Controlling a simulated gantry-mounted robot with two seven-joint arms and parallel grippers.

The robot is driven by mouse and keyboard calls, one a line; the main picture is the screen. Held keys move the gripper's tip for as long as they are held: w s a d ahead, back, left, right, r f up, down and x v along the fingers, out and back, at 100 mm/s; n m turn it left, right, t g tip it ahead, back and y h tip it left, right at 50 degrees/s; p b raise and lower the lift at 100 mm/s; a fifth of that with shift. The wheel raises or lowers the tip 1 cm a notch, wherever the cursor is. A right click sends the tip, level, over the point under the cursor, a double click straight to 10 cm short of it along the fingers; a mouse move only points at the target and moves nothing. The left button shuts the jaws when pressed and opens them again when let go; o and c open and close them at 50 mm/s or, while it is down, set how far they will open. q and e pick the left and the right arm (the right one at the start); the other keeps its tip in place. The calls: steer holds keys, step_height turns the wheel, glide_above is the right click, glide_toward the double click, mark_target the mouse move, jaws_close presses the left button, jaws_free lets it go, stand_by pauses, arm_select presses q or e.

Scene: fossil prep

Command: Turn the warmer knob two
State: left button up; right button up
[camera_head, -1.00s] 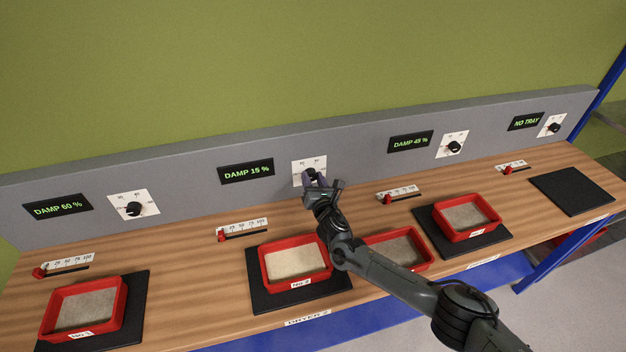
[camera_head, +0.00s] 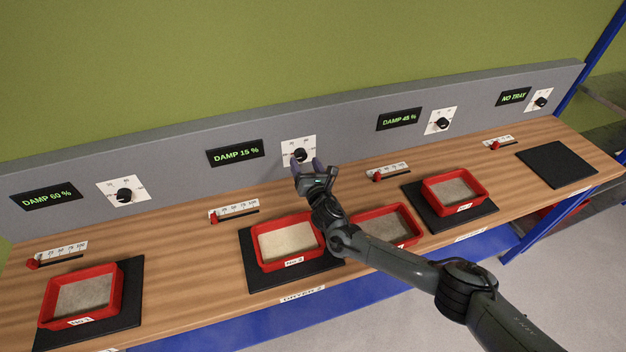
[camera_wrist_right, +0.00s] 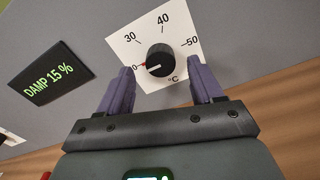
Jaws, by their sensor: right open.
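The black warmer knob (camera_head: 299,155) sits on a white dial plate (camera_head: 310,142) on the grey panel, beside the display (camera_head: 235,153) reading DAMP 15 %. In the right wrist view the knob (camera_wrist_right: 160,60) shows whole, its mark pointing left and slightly down, near the low end of the scale. The scale shows 30, 40 and 50 °C. My right gripper (camera_head: 305,166) is open in front of the knob. Its two purple fingers (camera_wrist_right: 162,88) stand apart on either side below the knob, with nothing between them. My left gripper is not in view.
Similar knobs are at the left (camera_head: 124,195), right (camera_head: 442,123) and far right (camera_head: 541,100). Red sliders line the wooden bench (camera_head: 190,270). A bare black mat (camera_head: 556,165) lies at far right.

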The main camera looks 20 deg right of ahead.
steer(key=s, duration=0.8)
steer(key=shift+a+p, duration=0.25)
steer(key=shift+p, duration=0.15)
steer(key=shift+s, duration=0.1)
stand_by(0.4)
